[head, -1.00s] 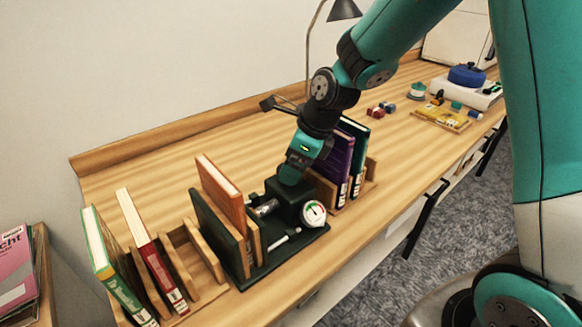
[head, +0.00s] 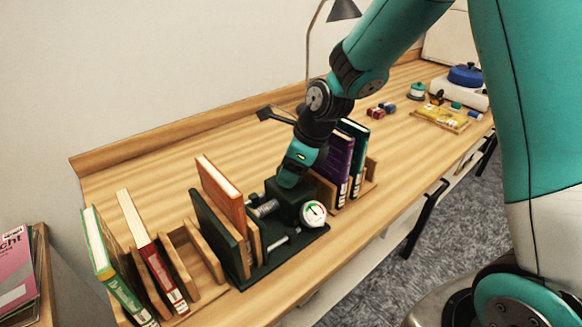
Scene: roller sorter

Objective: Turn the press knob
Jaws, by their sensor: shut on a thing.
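The dark green press (head: 298,250) stands on the wooden counter, with a block (head: 288,198), metal rods and a round white dial gauge (head: 312,213) on its front right. An orange book (head: 222,195) stands upright at its left, between its dark green plate and a wooden board. My gripper (head: 289,180) is at the top of the press block, pointing down. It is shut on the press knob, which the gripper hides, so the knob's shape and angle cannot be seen.
A wooden rack (head: 205,270) with a green book (head: 115,262) and a red book (head: 155,255) stands left of the press. Purple and dark green books (head: 340,165) stand close on its right. A lamp (head: 342,10) is behind. Counter space behind the press is clear.

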